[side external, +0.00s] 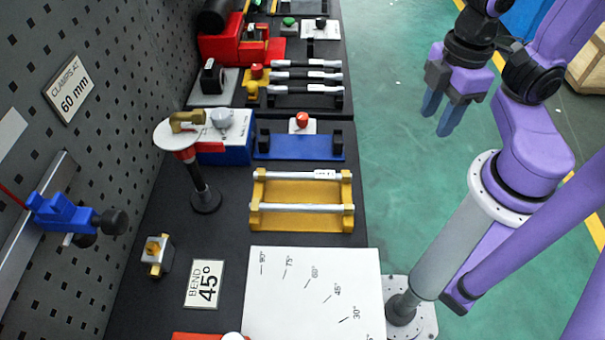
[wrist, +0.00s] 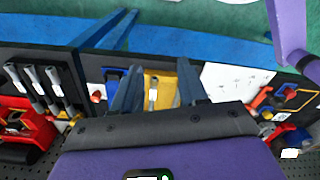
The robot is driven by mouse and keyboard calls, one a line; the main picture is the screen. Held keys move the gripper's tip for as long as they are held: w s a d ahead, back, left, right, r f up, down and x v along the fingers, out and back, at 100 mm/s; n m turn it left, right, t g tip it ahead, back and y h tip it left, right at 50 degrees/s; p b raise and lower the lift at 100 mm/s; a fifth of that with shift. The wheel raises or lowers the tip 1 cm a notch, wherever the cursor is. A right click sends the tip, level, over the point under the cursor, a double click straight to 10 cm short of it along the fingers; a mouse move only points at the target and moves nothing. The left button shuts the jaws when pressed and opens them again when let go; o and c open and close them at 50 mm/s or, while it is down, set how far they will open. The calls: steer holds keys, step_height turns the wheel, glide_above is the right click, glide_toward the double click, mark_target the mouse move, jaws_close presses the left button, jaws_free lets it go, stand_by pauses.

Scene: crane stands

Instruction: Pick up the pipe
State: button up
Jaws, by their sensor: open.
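Two silver pipes lie across a yellow rack on the dark bench in the side external view: a far pipe (side external: 285,175) with a white label at its right end, and a near pipe (side external: 300,208). Several more pipes (side external: 305,76) with white labels lie on a black rack farther back. I cannot tell which one the task means. My gripper (side external: 440,117) hangs open and empty above the green floor, right of the bench and apart from every pipe. In the wrist view its fingers (wrist: 157,85) frame the yellow rack (wrist: 167,80), partly hiding it.
A blue tray (side external: 295,147) lies behind the yellow rack. A white angle sheet (side external: 300,300) and a "BEND 45°" sign (side external: 205,284) lie nearer. A perforated wall (side external: 110,130) borders the left side.

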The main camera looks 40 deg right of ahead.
steer(key=shift+o, duration=0.4)
steer(key=shift+w+a, duration=0.1)
steer(key=m, duration=0.4)
glide_above(300, 174)
steer(key=f, duration=1)
steer(key=shift+s+f, duration=0.15)
steer(key=shift+s, duration=0.15)
steer(key=shift+w+f, duration=0.15)
steer(key=shift+f, duration=1.25)
steer(key=shift+w+f, duration=0.1)
steer(key=shift+f, duration=1.3)
jaws_close()
